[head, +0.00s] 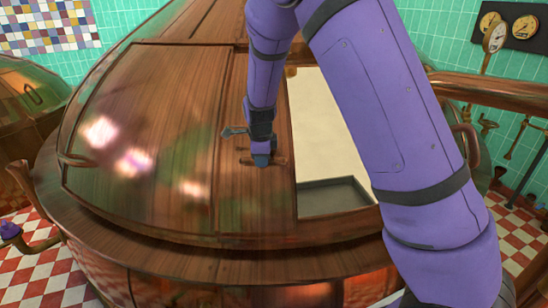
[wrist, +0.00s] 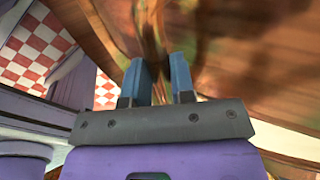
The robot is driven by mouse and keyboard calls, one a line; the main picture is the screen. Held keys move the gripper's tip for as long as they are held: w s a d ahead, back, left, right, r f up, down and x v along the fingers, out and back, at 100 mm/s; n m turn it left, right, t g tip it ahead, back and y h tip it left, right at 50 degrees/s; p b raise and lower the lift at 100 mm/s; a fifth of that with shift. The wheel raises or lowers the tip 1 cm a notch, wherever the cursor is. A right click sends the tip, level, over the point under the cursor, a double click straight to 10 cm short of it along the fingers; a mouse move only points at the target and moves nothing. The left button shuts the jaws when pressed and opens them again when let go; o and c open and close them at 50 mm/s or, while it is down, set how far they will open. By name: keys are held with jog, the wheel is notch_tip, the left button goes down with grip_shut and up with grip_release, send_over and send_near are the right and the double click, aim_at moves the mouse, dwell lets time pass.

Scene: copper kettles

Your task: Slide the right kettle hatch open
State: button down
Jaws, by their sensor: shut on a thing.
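The right kettle (head: 130,190) is the large domed copper one filling the middle of the head view. Its copper hatch panel (head: 228,205) lies left of a bright opening (head: 325,140), which shows a cream inside and a grey ledge. My arm partly covers the opening's right side. A small bar handle (head: 277,160) sits on the hatch near the opening. My gripper (head: 262,160) is shut on this handle. In the wrist view, the blue fingers of my gripper (wrist: 161,75) stand close on either side of a blurred coppery shape; the handle's outline is unclear there.
Another copper kettle (head: 25,110) stands at the left edge. A copper rail (head: 490,88) runs at the right, with gauges (head: 495,38) on the tiled wall behind. A red and white checked floor (head: 50,270) shows at the lower left.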

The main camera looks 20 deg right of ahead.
jog(key=shift+w+a+r, duration=0.2)
jog(key=shift+w, duration=0.05)
jog(key=c, duration=1)
grip_release()
jog(key=shift+o, duration=0.2)
jog(key=shift+s, duration=0.1)
jog(key=v, duration=1)
jog(key=shift+s+r, duration=0.2)
jog(key=shift+r, duration=0.15)
